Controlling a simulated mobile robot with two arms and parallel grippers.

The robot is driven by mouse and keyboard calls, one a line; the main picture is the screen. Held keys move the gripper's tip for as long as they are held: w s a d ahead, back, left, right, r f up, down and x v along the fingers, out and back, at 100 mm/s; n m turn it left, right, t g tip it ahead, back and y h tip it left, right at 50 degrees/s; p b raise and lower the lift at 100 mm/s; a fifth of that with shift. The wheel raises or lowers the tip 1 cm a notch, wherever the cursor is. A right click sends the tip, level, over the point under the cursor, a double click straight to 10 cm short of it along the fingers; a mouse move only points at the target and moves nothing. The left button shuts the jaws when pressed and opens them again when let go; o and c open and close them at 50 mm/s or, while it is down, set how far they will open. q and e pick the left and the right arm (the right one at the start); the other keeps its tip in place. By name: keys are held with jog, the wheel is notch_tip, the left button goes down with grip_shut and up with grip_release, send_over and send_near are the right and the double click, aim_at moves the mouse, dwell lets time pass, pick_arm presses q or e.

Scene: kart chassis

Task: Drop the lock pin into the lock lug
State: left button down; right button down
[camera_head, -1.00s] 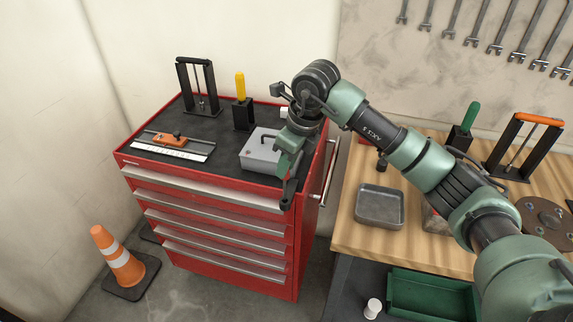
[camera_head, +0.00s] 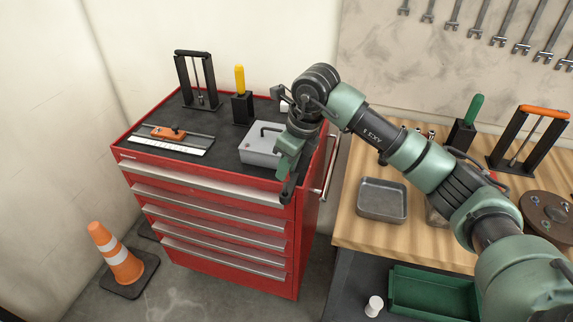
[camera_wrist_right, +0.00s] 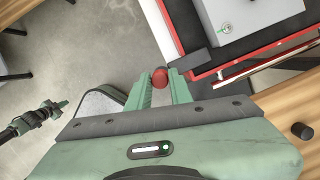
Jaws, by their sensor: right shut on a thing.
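My right gripper (camera_head: 287,188) hangs at the front right corner of the red tool cabinet (camera_head: 215,178). In the wrist view its green fingers (camera_wrist_right: 159,92) are shut on the lock pin, whose rounded red end (camera_wrist_right: 159,77) shows between the tips. The rest of the pin is hidden. A dark block (camera_wrist_right: 207,61) at the cabinet corner lies just right of the fingertips; it may be the lock lug, but I cannot see a hole. The pin looks apart from it. A green and black arm end (camera_wrist_right: 40,120), probably my left one, shows small at the wrist view's left edge.
A grey metal box (camera_head: 262,150) with a handle stands on the cabinet top near my right gripper. A side handle (camera_head: 331,168) sticks out from the cabinet. The wooden bench (camera_head: 350,225) carries a grey tray (camera_head: 382,202). An orange cone (camera_head: 117,258) stands on the floor.

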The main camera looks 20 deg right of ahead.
aim_at(287, 180)
jog(key=shift+f+b, duration=1.95)
jog(key=shift+f, duration=0.75)
jog(key=c, duration=1.2)
grip_release()
jog(key=shift+r, duration=0.15)
jog(key=b+v, duration=0.1)
jog(key=v, duration=0.6)
jog(key=shift+d+r, duration=0.1)
jog(key=shift+r, duration=0.2)
jog(key=shift+s, duration=0.1)
